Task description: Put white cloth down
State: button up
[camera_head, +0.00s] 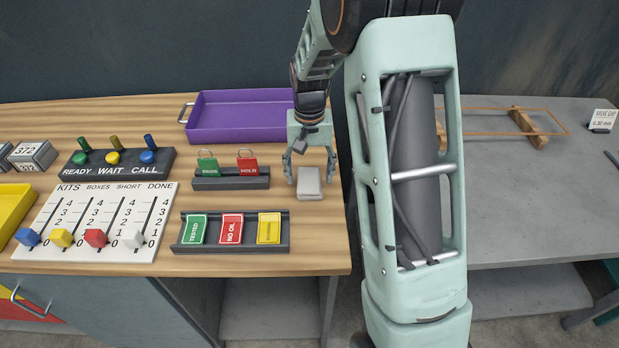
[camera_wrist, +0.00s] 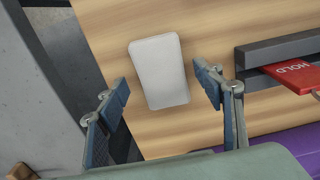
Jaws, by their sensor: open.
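The white cloth (camera_head: 309,183) is a small, folded, pale grey-white block shape. It lies on the wooden bench top near the right edge. In the wrist view the cloth (camera_wrist: 159,70) lies flat on the wood, just beyond and between the fingertips. My gripper (camera_head: 309,172) is open above and behind the cloth, with one finger to each side. In the wrist view my gripper (camera_wrist: 162,90) shows its two fingers spread apart, with a gap to the cloth on both sides and nothing held.
The tag rack with a green and a red HOLD tag (camera_head: 246,161) stands just left of the cloth. The card tray (camera_head: 187,249) lies in front left. A purple tray (camera_head: 202,131) sits behind. A grey table (camera_head: 520,200) stands to the right, beyond a gap.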

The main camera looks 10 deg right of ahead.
aim_at(310, 179)
notch_tip(310, 179, up, 10)
jog(key=shift+r, duration=0.15)
dwell(0.5)
